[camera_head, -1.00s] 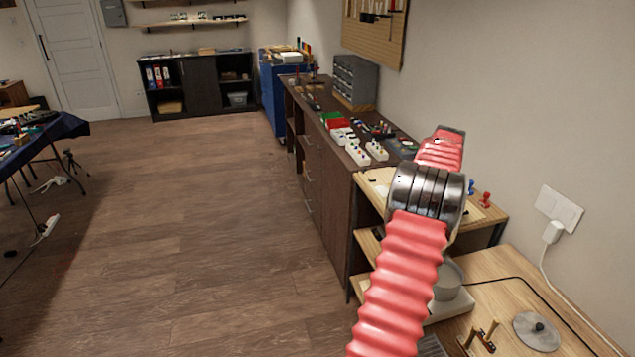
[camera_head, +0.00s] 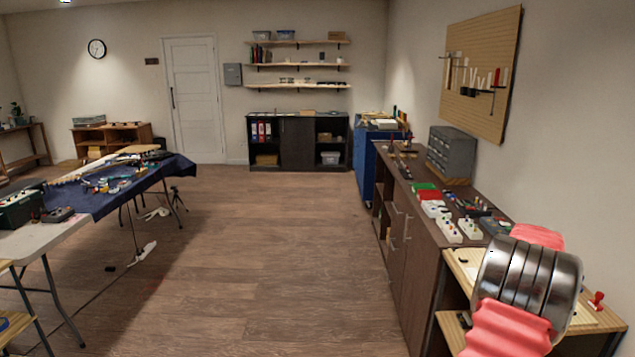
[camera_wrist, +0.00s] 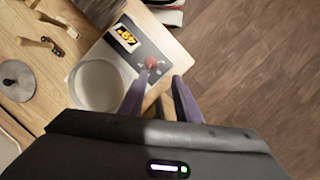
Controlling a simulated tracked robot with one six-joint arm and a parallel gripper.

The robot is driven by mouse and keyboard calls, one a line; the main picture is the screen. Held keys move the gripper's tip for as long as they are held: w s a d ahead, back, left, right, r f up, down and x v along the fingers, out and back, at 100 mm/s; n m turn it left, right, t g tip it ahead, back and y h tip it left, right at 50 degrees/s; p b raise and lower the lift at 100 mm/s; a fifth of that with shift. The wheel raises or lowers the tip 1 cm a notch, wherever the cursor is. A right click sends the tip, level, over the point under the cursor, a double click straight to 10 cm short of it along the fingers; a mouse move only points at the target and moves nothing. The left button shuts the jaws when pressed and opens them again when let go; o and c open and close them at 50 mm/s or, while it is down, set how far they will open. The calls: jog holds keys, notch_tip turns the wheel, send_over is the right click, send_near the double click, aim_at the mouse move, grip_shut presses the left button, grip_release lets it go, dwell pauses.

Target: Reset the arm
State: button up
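My arm, with its red ribbed sleeve and metal rings, reaches up at the lower right of the head view; its gripper end is hidden there. In the wrist view my gripper (camera_wrist: 159,80) has two purple-grey fingers spread apart, with nothing seen held between them. Beyond the fingertips is a grey device (camera_wrist: 150,60) with a lit orange display and a red knob. A round pale pot (camera_wrist: 97,85) sits beside the left finger.
A wooden worktop (camera_wrist: 38,70) carries a metal disc (camera_wrist: 17,80) and wooden-handled tools. A dark cabinet (camera_head: 415,265) runs along the right wall under a pegboard (camera_head: 483,72). A cluttered table (camera_head: 65,235) stands at left. The floor (camera_head: 250,260) between is clear.

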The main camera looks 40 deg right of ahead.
jog(key=w+a+r+n+h, duration=0.2)
jog(key=w+a+r+n, duration=0.25)
jog(key=w+a, duration=0.65)
jog(key=w+a+r+n+h, duration=0.2)
jog(key=w+a+r+n, duration=0.4)
jog(key=a, duration=0.9)
jog(key=a+r+n+t, duration=0.2)
jog(key=a+n, duration=0.2)
jog(key=a, duration=1.2)
jog(key=s+a+r+n+t, duration=0.1)
jog(key=a+r+n+t, duration=0.2)
jog(key=a, duration=1.3)
jog(key=shift+a+n+y, duration=0.15)
jog(key=shift+n+y, duration=0.25)
jog(key=shift+n, duration=0.15)
